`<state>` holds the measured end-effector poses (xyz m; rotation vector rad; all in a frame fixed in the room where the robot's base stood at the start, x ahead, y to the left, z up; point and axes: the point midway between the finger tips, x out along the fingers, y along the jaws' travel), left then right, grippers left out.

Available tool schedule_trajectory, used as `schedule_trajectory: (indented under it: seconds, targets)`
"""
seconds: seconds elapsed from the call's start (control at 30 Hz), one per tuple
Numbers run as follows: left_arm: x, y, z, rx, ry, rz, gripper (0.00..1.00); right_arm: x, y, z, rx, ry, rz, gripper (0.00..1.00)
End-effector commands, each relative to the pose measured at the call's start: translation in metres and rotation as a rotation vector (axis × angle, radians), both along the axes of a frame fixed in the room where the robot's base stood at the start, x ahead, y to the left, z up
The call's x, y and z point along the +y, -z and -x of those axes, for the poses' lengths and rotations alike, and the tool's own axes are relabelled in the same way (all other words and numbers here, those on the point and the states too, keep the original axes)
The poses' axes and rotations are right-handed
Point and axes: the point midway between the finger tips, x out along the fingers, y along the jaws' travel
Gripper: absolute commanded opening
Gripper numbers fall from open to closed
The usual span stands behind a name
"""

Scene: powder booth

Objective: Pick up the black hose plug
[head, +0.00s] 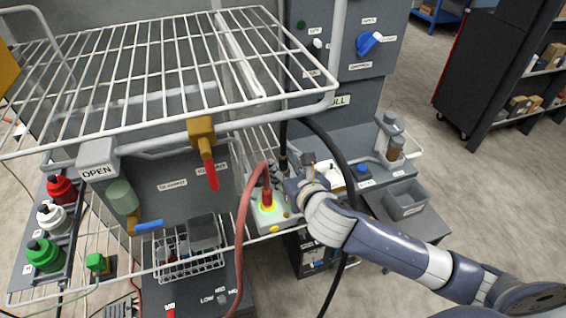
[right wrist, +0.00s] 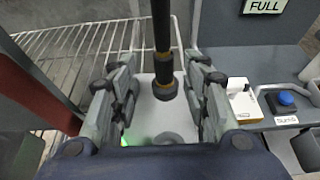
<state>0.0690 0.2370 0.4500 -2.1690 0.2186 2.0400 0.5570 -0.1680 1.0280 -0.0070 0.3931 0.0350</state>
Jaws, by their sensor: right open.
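The black hose plug (right wrist: 164,70), a dark upright cylinder with brass-coloured bands, hangs down between the fingers of my right gripper (right wrist: 162,88) in the right wrist view. The fingers stand apart on both sides of it, with a gap visible on each side. In the head view the plug (head: 283,162) shows as a thin dark upright piece just left of my right gripper (head: 293,184), above a pale unit (head: 270,222). The gripper's own wrist partly hides this spot. My left gripper is not in view.
A wire shelf (head: 150,75) spans the upper left. A blue button (right wrist: 287,99) and grey bin (head: 404,202) lie to the right.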

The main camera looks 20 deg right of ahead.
Motion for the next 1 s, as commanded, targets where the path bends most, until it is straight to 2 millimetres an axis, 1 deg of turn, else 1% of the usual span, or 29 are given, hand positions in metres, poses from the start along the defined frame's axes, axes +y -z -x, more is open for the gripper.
schedule_trajectory:
  seconds: [0.2,0.3,0.47,0.7,0.73,0.77,0.8,0.87,0.9,0.93,1.0]
  targets:
    - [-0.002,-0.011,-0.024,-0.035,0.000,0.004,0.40,-0.004,0.008,-0.024,0.002,0.005,-0.001,0.43]
    - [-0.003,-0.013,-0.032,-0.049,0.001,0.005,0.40,-0.003,0.013,-0.034,0.002,0.003,-0.001,0.43]
    - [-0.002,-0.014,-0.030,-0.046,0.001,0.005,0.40,-0.003,0.018,-0.044,0.002,0.002,0.001,0.43]
    - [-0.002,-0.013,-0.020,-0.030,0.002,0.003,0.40,-0.003,0.019,-0.046,0.001,0.001,0.000,0.43]
    - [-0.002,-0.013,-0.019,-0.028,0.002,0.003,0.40,-0.003,0.019,-0.045,0.001,0.001,0.000,0.40]
    - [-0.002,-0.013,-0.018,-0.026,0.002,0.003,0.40,-0.003,0.019,-0.045,0.001,0.001,0.000,0.34]
    - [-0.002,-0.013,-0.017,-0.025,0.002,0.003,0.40,-0.003,0.019,-0.045,0.001,0.001,0.000,0.25]
    - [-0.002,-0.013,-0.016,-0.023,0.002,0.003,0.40,-0.003,0.019,-0.045,0.001,0.001,0.000,0.11]
    - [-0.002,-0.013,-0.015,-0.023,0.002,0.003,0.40,-0.003,0.019,-0.045,0.001,0.001,0.000,0.02]
    - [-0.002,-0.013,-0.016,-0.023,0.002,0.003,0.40,-0.003,0.019,-0.045,0.001,0.001,0.000,0.00]
    - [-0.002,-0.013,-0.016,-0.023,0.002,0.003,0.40,-0.003,0.019,-0.045,0.002,0.001,0.000,0.00]
